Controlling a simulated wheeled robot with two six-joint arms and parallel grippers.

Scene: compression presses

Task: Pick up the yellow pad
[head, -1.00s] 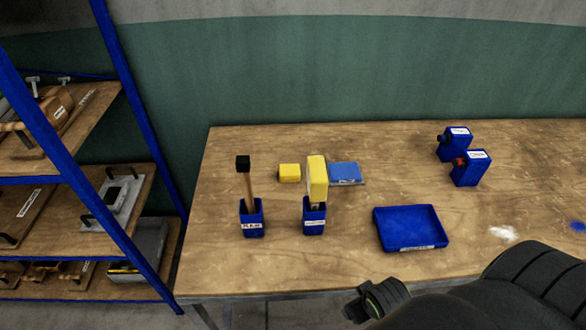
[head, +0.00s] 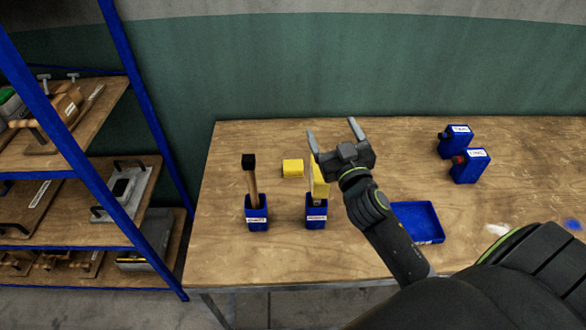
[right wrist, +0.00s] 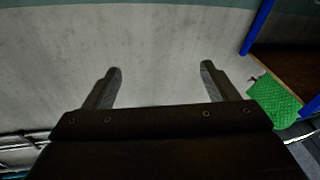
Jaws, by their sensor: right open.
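A small yellow block (head: 292,168), which looks like the yellow pad, lies on the wooden table behind the two blue holders. A taller yellow piece (head: 320,187) stands upright in the right-hand blue holder (head: 316,222), partly covered by my right gripper. My right gripper (head: 332,128) is open and empty, fingers pointing to the back wall, to the right of the yellow block and apart from it. In the right wrist view its spread fingers (right wrist: 161,68) have only wall between them. The blue-topped block is hidden behind this gripper. My left gripper is out of view.
A black-topped wooden-handled tool (head: 251,178) stands in the left blue holder (head: 256,222). A blue tray (head: 420,220) is partly behind my right arm. Two blue containers (head: 468,166) stand at the right. A blue-framed shelf (head: 160,140) is left. The table's back middle is clear.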

